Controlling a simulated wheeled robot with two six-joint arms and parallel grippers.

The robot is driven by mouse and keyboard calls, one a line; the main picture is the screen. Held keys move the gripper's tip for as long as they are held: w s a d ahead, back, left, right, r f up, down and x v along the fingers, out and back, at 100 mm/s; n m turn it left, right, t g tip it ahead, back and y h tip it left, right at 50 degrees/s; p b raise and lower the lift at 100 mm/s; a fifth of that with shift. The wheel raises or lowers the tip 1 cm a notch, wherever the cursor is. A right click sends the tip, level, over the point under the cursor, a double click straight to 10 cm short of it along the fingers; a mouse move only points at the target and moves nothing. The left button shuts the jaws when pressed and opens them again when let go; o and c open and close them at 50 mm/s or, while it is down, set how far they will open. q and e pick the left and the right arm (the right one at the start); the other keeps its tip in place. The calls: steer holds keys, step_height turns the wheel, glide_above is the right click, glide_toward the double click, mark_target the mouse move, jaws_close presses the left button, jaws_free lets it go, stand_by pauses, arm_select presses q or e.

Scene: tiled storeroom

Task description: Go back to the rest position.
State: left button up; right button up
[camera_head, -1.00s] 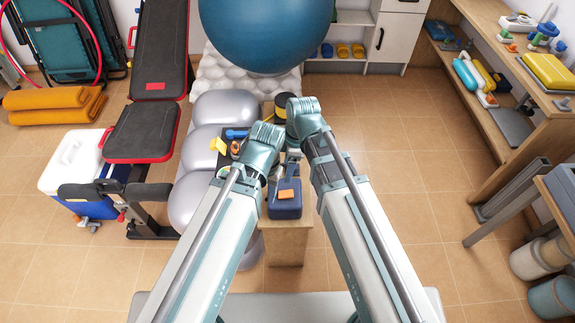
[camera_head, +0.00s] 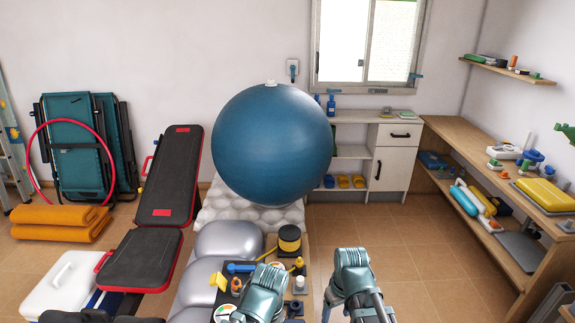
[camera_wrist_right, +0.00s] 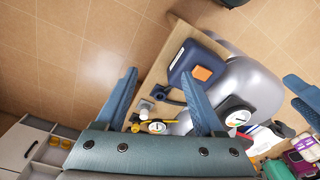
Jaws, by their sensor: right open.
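In the head view, my left arm's wrist end (camera_head: 262,295) shows at the bottom, over the front of a small cluttered table. My right arm's wrist end (camera_head: 355,282) stands to its right, over the tiled floor, with a gap between them. The fingers of both are hidden there. In the right wrist view, my right gripper (camera_wrist_right: 160,68) has its two blue fingers spread, with nothing between them. Blue finger-like parts at that view's right edge look like my left gripper (camera_wrist_right: 302,98), but its opening is unclear.
A dark blue case (camera_wrist_right: 190,58) with an orange piece lies on the table beyond the right fingers. A large blue ball (camera_head: 272,145) rests behind the table. A wooden workbench (camera_head: 470,165) lines the right. Floor between is clear.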

steer(key=s+a+r+h+p, duration=0.1)
steer(key=s+a+r+p, duration=0.5)
steer(key=s+a, duration=0.1)
steer(key=shift+m+g+h, duration=0.3)
steer(key=shift+m+g, duration=0.1)
